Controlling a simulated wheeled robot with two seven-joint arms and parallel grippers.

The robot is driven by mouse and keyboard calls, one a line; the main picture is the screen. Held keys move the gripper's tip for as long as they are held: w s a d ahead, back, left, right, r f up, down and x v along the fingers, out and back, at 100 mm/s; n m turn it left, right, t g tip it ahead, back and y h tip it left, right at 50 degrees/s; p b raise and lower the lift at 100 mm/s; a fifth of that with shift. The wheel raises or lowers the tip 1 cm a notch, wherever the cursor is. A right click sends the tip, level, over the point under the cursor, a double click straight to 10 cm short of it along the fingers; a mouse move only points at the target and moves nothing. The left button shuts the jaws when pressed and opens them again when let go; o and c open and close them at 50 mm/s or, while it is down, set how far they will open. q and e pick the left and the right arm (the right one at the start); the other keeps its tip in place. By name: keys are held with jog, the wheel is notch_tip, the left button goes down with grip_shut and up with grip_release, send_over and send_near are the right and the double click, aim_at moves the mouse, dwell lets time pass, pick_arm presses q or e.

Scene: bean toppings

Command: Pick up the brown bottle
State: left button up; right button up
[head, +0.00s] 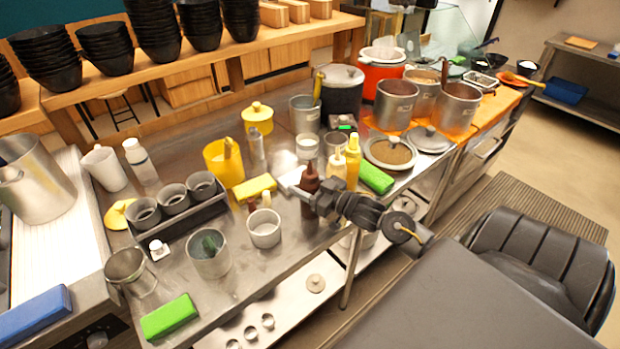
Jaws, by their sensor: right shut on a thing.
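The brown bottle (308,181) stands roughly upright near the front edge of the metal counter, its pointed tip upward. My right gripper (317,202) reaches in from the right and is shut on the brown bottle at its body. The jaws cover part of the bottle. I cannot tell whether its base touches the counter. My left gripper is not in view.
Yellow bottles (353,160) stand just behind the brown bottle. A green block (376,178) lies to the right and a metal cup (264,229) to the left. A dark tray (180,222) with cups is further left. Metal pots (395,104) stand at the back right.

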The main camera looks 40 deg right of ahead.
jog(key=shift+r, duration=0.2)
jog(key=shift+r, duration=0.2)
notch_tip(320, 180, up, 2)
jog(key=shift+r+b, duration=0.1)
jog(key=shift+b, duration=0.4)
jog(key=s+a+r+p, duration=0.2)
jog(key=s+a+r, duration=0.1)
jog(key=s+r, duration=0.7)
jog(key=s, duration=0.3)
jog(key=shift+s+a+p, duration=0.15)
jog(key=shift+s+p, duration=0.1)
jog(key=shift+p, duration=0.1)
jog(key=shift+o, duration=0.3)
